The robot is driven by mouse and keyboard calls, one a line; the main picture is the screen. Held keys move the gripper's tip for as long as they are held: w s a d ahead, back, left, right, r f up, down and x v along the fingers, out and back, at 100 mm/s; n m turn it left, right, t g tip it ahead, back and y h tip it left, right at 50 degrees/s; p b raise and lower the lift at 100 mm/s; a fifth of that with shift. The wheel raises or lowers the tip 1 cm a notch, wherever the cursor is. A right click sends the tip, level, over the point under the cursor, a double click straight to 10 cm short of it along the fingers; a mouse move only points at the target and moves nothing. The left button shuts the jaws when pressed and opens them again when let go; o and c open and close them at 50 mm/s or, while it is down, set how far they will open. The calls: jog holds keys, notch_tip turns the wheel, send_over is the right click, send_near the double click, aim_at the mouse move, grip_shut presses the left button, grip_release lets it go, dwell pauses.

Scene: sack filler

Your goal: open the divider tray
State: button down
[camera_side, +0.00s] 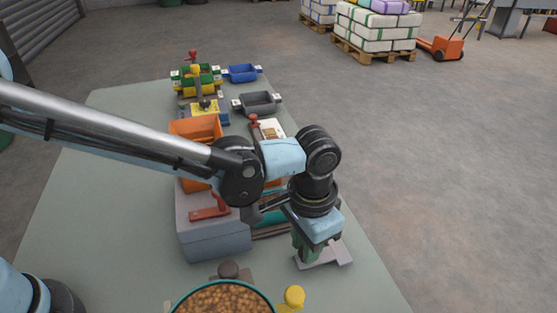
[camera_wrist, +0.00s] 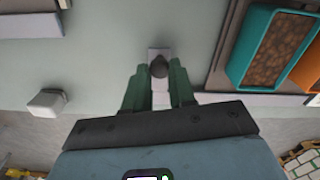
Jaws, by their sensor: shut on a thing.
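My gripper (camera_wrist: 158,82) has its green fingers on either side of a dark rounded knob (camera_wrist: 158,66), which stands on a pale grey plate. In the side view my gripper (camera_side: 307,250) points down at the right edge of the table, and a pale grey plate (camera_side: 334,256) shows beside its fingers. The knob is hidden there. In the wrist view a teal bin (camera_wrist: 245,48) with brown pellets and an orange bin stand on a brown tray-like base (camera_wrist: 224,62) to the right, apart from my fingers. I cannot tell whether the knob belongs to this base.
A grey box (camera_side: 212,240) with a red handle (camera_side: 209,207) stands left of my gripper. A teal bowl of pellets (camera_side: 222,298) and a yellow knob (camera_side: 294,297) are at the front. Orange, grey (camera_side: 257,103) and blue bins (camera_side: 242,73) stand farther back. The table's left side is clear.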

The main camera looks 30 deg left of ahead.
jog(key=shift+d, duration=0.1)
jog(key=c, duration=0.9)
grip_release()
jog(key=shift+c, duration=0.2)
notch_tip(320, 180, up, 12)
